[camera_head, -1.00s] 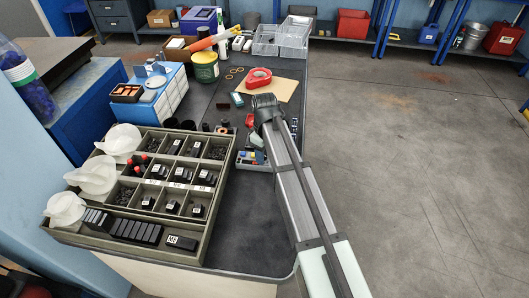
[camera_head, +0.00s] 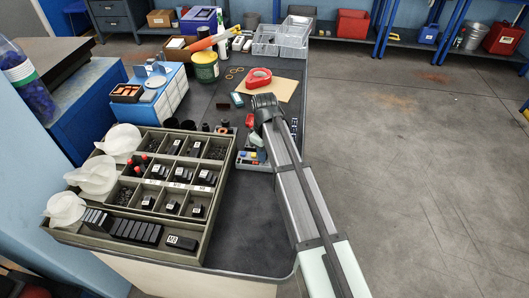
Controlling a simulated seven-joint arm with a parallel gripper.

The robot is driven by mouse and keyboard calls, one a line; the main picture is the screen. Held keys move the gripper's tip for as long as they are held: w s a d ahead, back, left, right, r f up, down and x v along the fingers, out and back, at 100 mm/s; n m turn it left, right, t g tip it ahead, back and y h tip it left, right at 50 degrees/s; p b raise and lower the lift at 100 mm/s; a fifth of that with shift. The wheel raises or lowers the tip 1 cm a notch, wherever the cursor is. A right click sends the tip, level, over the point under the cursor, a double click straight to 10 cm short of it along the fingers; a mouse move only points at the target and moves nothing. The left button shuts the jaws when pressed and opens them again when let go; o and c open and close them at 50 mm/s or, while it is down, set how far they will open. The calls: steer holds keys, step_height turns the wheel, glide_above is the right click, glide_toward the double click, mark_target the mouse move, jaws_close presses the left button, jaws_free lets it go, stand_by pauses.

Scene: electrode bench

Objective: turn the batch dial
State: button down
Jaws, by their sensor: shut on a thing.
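My arm reaches up from the lower right, and the dark wrist of my gripper (camera_head: 264,108) is over the bench, beside a small tray. The gripper points down behind the wrist. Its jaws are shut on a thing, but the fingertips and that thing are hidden. I cannot make out the batch dial clearly. The shallow grey tray (camera_head: 244,166) under and left of the wrist holds small blue, yellow and red pieces, with a pale green piece near the arm.
The dark bench top (camera_head: 250,230) is clear nearby.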

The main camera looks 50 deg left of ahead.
steer(key=m, duration=0.4)
steer(key=shift+m, duration=1.8)
steer(key=c, duration=1)
jaws_free()
